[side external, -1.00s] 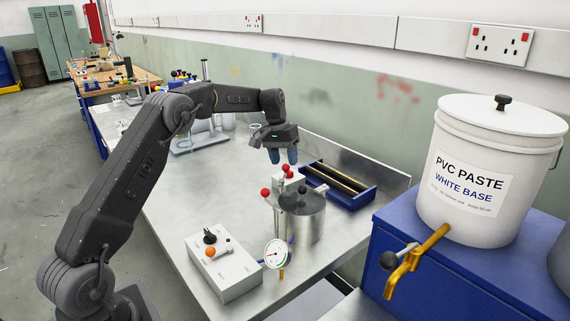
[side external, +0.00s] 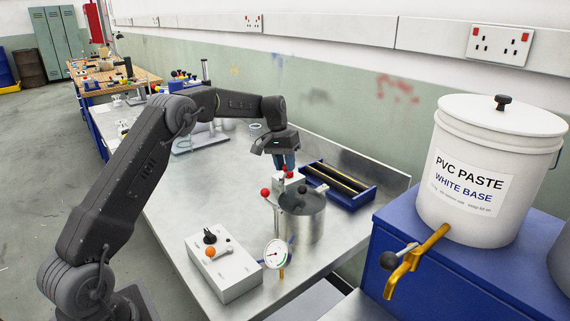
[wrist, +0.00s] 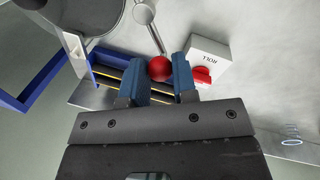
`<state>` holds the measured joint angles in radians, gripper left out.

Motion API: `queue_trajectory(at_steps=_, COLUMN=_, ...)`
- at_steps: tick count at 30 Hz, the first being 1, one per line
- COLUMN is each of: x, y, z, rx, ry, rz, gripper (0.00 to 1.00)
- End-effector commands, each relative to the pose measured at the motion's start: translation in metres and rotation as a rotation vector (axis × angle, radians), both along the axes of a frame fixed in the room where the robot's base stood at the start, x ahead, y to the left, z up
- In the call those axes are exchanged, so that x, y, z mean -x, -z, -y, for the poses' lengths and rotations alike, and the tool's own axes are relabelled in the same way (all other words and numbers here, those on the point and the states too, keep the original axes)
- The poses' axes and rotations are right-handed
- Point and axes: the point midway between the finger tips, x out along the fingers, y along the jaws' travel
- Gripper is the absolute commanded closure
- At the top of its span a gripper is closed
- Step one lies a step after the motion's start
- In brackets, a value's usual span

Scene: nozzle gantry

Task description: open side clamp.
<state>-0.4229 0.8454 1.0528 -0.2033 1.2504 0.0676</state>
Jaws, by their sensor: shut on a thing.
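The metal pot (side external: 302,220) stands on the steel bench with a dark lid and clamp levers at its rim. One lever with a red ball (side external: 265,192) rises at the pot's left side. My gripper (side external: 287,166) is above the back of the pot, fingers pointing down. In the wrist view its blue fingers (wrist: 159,72) are closed around this red ball, shut on it. In the side view the fingers partly hide the ball.
A white box marked ROLL with a red knob (wrist: 203,75) is close beside the fingers. A blue tray with yellow rods (side external: 340,186) lies behind the pot. A grey control box (side external: 225,265) and a gauge (side external: 276,254) stand in front.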

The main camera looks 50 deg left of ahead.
Motion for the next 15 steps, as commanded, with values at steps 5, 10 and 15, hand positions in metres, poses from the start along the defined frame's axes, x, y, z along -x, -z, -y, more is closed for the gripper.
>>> queue_trajectory(at_steps=5, x=-0.0004, y=-0.0005, z=0.0002, rx=0.000, ry=0.007, rz=0.000, gripper=0.97)
queue_trajectory(at_steps=10, x=-0.0018, y=-0.0007, z=0.0020, rx=0.000, ry=0.054, rz=0.000, gripper=0.98)
queue_trajectory(at_steps=15, x=-0.0046, y=-0.0007, z=0.0062, rx=0.000, ry=0.155, rz=0.001, gripper=0.98)
